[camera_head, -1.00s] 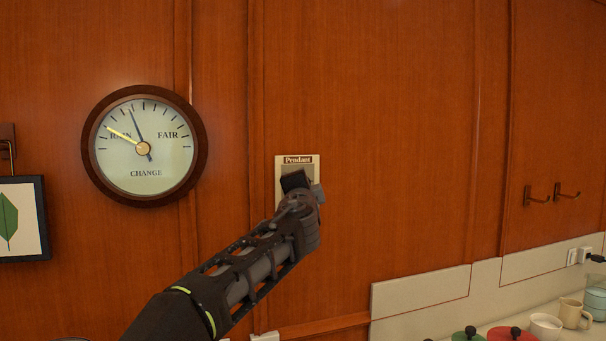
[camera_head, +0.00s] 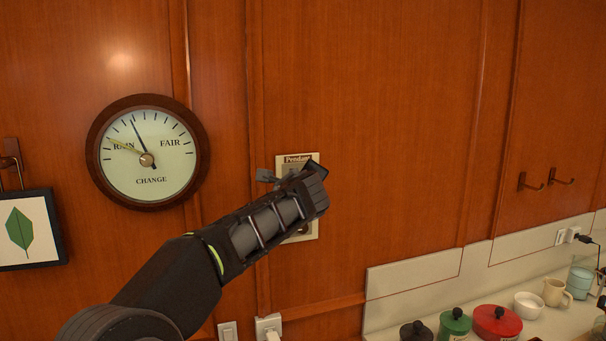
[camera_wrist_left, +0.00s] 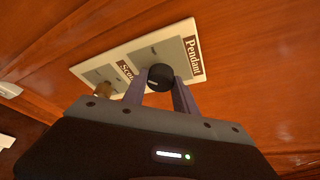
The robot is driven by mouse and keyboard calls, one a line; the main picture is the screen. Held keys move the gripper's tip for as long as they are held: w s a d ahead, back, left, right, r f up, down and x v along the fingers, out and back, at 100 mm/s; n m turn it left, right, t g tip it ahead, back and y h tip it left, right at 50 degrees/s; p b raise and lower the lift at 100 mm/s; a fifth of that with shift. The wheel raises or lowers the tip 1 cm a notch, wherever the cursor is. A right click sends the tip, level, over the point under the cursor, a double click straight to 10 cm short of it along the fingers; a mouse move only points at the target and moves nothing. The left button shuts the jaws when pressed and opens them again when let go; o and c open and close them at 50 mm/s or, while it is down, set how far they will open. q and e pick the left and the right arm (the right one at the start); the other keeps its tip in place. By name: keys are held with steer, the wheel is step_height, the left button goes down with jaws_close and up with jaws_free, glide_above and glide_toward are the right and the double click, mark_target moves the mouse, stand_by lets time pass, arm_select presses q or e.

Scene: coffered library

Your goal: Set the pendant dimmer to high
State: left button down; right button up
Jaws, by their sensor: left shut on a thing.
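A pale wall plate (camera_head: 314,230) labelled Pendant at its top is mounted on the wood panelling, mostly covered by my left arm in the head view. In the left wrist view the plate (camera_wrist_left: 188,35) shows a round black knob (camera_wrist_left: 160,75) beside the Pendant label and a brass-coloured knob (camera_wrist_left: 103,90) in the other half. My left gripper (camera_head: 284,178) is at the plate. In the wrist view its two fingers (camera_wrist_left: 158,88) are shut on the black knob, one on each side. I cannot read the knob's setting. My right gripper is out of view.
A round dial (camera_head: 147,152) and a framed leaf picture (camera_head: 32,230) hang to the left. A switch and a plugged socket (camera_head: 268,326) are below the plate. Lidded pots, including a red one (camera_head: 496,322), and cups stand on the counter at the lower right.

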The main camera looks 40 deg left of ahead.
arm_select(q)
steer(key=shift+m+g+y, duration=0.35)
steer(key=shift+m+g, duration=0.55)
steer(key=shift+m, duration=0.6)
steer(key=shift+m+g+y, duration=0.35)
steer(key=shift+m+g, duration=0.55)
steer(key=shift+m, duration=0.6)
steer(key=c, duration=1)
jaws_free()
steer(key=shift+w, duration=0.1)
steer(key=shift+o, duration=0.2)
